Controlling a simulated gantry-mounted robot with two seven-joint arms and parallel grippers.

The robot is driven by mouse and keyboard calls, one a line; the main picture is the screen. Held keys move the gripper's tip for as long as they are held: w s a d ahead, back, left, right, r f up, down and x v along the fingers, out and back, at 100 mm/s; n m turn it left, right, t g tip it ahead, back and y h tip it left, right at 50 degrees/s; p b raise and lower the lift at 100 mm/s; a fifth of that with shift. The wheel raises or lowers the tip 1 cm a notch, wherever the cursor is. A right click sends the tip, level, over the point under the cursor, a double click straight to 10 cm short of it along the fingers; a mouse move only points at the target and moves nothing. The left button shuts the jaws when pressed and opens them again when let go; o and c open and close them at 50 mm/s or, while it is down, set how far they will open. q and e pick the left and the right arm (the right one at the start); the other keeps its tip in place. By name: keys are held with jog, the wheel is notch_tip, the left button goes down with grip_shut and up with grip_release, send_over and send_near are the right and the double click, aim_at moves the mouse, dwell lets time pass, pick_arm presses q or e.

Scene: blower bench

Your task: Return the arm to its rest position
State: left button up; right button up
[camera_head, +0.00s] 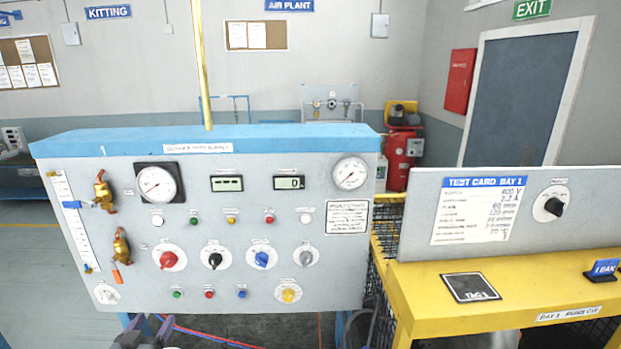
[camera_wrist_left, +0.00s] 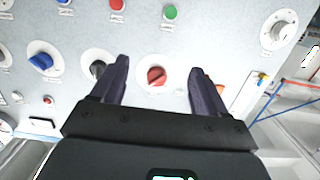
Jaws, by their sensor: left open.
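My left gripper (camera_head: 148,328) is at the bottom edge of the head view, low in front of the left part of the grey control panel (camera_head: 130,240). Its two fingers are spread with nothing between them. In the left wrist view the open gripper (camera_wrist_left: 159,66) faces the panel, with a red knob (camera_wrist_left: 157,76) seen beyond the gap between the fingers. A black knob (camera_wrist_left: 97,69) shows beside one finger. The fingers look apart from the panel. Most of the left arm is out of the head view. I do not make out my right gripper.
The panel carries gauges (camera_head: 155,184), coloured knobs (camera_head: 168,259) and brass valves (camera_head: 104,191) that stick out at its left. A yellow bench (camera_head: 430,290) with a test card board (camera_head: 420,215) stands at the right. Open floor (camera_head: 30,280) lies left of the panel.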

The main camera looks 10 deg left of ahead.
pick_arm(q)
jog(key=s+d+f+m+g+h, duration=0.15)
jog(key=s+d+f+g, duration=0.35)
jog(key=s+d+f, duration=1.25)
jog(key=s+d+r+m+g+h, duration=0.1)
jog(key=s+d+r+g, duration=0.2)
jog(key=s, duration=0.6)
jog(key=s+d+r+m+g, duration=0.1)
jog(key=s+d+g, duration=0.25)
jog(key=s, duration=0.55)
notch_tip(320, 180, up, 12)
jog(key=g+p, duration=0.1)
jog(key=p, duration=1.2)
jog(key=shift+s+a, duration=0.4)
jog(key=shift+a, duration=0.05)
